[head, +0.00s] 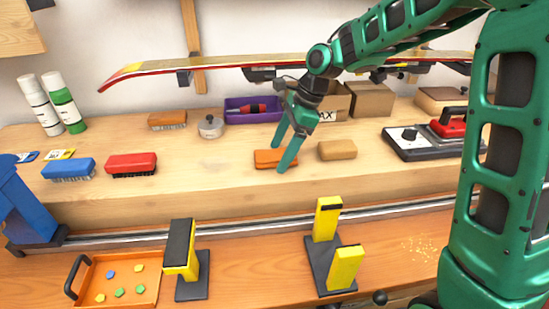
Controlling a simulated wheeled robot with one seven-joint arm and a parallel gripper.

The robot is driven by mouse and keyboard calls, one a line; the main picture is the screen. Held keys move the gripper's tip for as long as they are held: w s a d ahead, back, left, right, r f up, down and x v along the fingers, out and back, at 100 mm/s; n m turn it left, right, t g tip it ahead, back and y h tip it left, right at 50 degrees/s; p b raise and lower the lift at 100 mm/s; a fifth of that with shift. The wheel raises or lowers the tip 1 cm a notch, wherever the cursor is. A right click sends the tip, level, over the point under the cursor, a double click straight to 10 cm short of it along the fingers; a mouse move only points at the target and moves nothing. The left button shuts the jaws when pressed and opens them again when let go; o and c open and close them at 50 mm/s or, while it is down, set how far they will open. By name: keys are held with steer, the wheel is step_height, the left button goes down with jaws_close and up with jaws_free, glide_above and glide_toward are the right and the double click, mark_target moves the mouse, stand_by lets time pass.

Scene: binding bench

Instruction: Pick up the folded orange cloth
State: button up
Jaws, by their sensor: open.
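The folded orange cloth (264,158) lies flat on the wooden bench, near the middle of the head view. My gripper (281,162) is at the cloth, pointing down, with its green fingers spread apart. One finger crosses in front of the cloth's right part and hides some of it. The other finger is behind the cloth, on its far side. The cloth rests on the bench top and is not gripped. Whether a finger touches it cannot be told.
A tan block (337,150) lies close on the right. A round metal tin (210,127) and a purple tray (239,117) stand behind. A red brush (132,164) and a blue brush (69,169) are at left. A waxing iron (451,122) on its base is at right.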

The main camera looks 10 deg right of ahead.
steer(key=c, duration=1.1)
steer(key=shift+r, duration=0.1)
